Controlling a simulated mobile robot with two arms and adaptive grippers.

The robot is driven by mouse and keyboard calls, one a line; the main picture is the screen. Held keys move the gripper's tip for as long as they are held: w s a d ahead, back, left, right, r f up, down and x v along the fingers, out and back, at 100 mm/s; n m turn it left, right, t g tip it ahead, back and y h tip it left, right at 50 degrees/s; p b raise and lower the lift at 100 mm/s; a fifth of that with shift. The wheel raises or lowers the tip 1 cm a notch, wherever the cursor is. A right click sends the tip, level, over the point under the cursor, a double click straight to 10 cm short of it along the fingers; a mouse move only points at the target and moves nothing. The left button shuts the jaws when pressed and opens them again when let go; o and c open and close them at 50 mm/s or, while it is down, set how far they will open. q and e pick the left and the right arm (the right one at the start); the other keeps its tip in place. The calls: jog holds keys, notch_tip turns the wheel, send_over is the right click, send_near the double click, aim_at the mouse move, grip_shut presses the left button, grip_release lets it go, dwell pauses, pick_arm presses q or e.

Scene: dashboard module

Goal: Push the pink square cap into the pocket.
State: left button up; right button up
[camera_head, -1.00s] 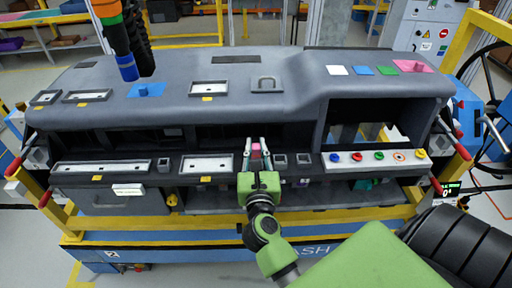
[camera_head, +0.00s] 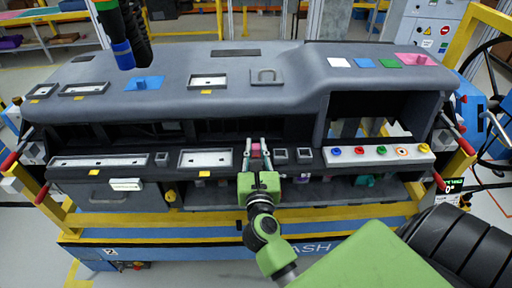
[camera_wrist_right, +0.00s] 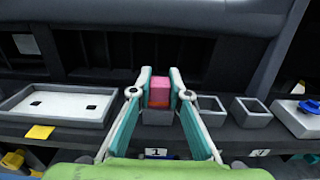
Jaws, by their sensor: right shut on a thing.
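The pink square cap (camera_wrist_right: 159,88) is held upright between the two fingertips of my right gripper (camera_wrist_right: 160,94). In the head view the cap (camera_head: 256,150) shows small between the fingers of the right gripper (camera_head: 256,149). A small grey square pocket (camera_wrist_right: 157,118) lies directly under the cap in the wrist view. The cap's lower edge meets the pocket's outline there; I cannot tell whether it touches the pocket or is partly in it. The fingers hide the sides of the pocket.
Two empty square pockets (camera_wrist_right: 209,108) (camera_wrist_right: 250,112) lie to the right, and a shallow rectangular tray (camera_wrist_right: 60,104) lies to the left. A button strip (camera_head: 378,155) is farther right. The dashboard's overhanging top (camera_head: 200,60) is behind.

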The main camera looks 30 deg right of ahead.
aim_at(256, 146)
jog(key=shift+f, duration=0.2)
jog(key=o, duration=0.9)
jog(key=shift+c, duration=0.2)
notch_tip(256, 146, up, 10)
jog(key=shift+f, duration=0.1)
